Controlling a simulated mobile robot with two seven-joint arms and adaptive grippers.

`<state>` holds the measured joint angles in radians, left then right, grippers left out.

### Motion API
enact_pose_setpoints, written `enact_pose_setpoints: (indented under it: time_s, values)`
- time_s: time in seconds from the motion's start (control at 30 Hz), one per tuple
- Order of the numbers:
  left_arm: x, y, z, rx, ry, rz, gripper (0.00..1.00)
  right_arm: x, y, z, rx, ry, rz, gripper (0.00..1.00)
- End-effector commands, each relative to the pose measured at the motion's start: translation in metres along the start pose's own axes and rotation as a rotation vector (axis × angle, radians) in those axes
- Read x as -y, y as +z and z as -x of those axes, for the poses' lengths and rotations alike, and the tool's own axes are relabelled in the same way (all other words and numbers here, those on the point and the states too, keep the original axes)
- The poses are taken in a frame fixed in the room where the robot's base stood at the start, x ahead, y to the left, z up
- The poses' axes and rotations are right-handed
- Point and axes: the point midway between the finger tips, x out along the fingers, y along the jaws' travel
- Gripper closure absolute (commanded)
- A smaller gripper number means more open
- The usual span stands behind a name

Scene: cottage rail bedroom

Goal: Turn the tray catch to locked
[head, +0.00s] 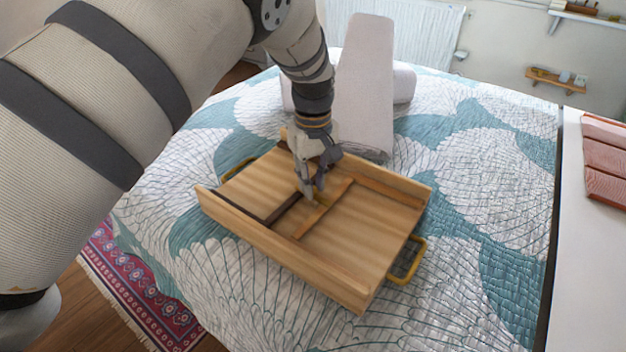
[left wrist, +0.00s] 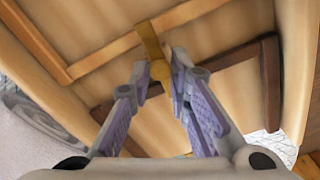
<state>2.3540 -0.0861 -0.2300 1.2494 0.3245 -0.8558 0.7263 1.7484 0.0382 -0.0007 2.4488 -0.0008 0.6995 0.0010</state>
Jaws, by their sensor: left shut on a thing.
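The wooden tray (head: 345,262) lies on the bed with its slatted underside up and a brass handle (head: 408,262) at its right end. The tray catch (left wrist: 151,40) is a small brass-coloured bar with a round boss (left wrist: 160,70), seen in the left wrist view between two wooden strips. A light strip (head: 322,208) and a dark strip (head: 284,208) run across the tray. My left gripper (head: 314,196) points down over the tray's middle and is shut on the catch; its fingertips (left wrist: 160,66) meet at the boss. The fingers partly hide the catch in the head view. My right gripper is not in view.
Rolled light towels or pillows (head: 366,85) stand just behind the tray on the patterned bedspread (head: 480,160). A white surface with reddish slabs (head: 604,160) lies at the right. The bedspread right of the tray is clear.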

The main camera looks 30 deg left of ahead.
Motion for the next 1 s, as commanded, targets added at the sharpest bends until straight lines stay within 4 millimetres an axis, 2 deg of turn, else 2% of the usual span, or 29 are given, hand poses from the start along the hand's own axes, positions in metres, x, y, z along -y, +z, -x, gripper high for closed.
enact_pose_setpoints:
  time_s: [0.3,0.73,0.77,0.8,0.83,1.0]
  values:
    - [0.0002,-0.0014,0.0011,-0.004,0.001,0.071,1.0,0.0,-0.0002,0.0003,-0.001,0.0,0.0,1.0]
    - [0.0003,-0.0013,0.001,-0.003,0.0,0.077,1.0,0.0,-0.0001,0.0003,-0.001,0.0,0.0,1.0]
    - [0.0003,-0.0013,0.001,-0.003,0.0,0.077,0.76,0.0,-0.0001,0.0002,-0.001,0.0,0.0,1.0]
    - [0.0003,-0.0012,0.001,-0.003,0.0,0.077,0.67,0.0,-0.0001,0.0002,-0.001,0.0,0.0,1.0]
    - [0.0002,-0.0011,0.0009,-0.003,0.0,0.077,0.63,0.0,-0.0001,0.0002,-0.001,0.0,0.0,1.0]
    - [0.0002,-0.0006,0.0005,-0.001,0.0,0.076,0.63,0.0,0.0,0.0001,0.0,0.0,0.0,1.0]
